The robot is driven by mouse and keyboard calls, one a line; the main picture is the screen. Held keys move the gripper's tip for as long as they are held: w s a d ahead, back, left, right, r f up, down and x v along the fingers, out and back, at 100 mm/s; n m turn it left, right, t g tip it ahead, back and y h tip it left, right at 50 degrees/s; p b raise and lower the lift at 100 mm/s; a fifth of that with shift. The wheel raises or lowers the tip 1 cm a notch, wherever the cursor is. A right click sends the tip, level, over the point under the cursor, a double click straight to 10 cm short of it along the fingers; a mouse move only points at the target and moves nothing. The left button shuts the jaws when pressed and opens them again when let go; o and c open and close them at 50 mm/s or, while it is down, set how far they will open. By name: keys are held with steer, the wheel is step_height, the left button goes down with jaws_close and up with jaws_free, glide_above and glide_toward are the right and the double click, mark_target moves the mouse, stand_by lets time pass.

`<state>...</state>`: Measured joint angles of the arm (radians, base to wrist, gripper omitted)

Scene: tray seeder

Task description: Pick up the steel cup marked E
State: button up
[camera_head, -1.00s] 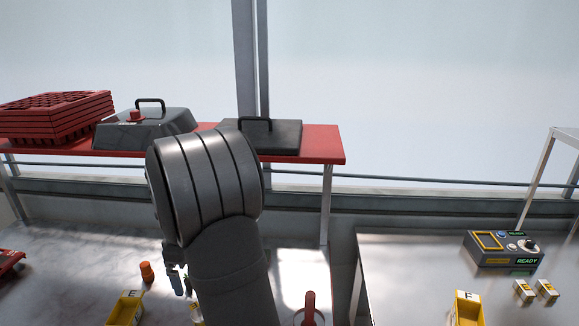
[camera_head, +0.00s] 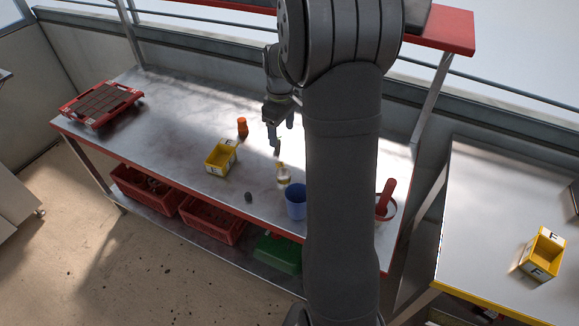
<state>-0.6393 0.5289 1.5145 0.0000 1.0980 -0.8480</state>
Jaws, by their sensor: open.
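I cannot make out a steel cup marked E in this view; my arm covers part of the bench. My gripper (camera_head: 280,128) hangs over the back middle of the metal bench, beside my large dark arm link. Its fingers are apart and I see nothing held between them. Close to it on the bench are an orange bottle (camera_head: 242,128) to its left and a small clear container with yellowish contents (camera_head: 284,177) below it in the picture.
A yellow bin (camera_head: 221,158), blue cup (camera_head: 296,202) and small dark object (camera_head: 248,197) stand on the bench (camera_head: 185,120). A red tray (camera_head: 101,104) lies left. A red-handled tool (camera_head: 386,195) is right of my arm. Another yellow bin (camera_head: 543,254) sits on the right table.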

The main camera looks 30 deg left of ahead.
steer(key=m, duration=4)
glide_above(283, 174)
steer(key=s+d, duration=0.1)
step_height(283, 174, down, 14)
steer(key=shift+r, duration=0.1)
steer(key=shift+s+a+f, duration=0.1)
steer(key=shift+s+f, duration=0.05)
steer(key=shift+f, duration=1.2)
steer(key=shift+s+f, duration=0.15)
steer(key=shift+f, duration=1.15)
steer(key=c, duration=1.1)
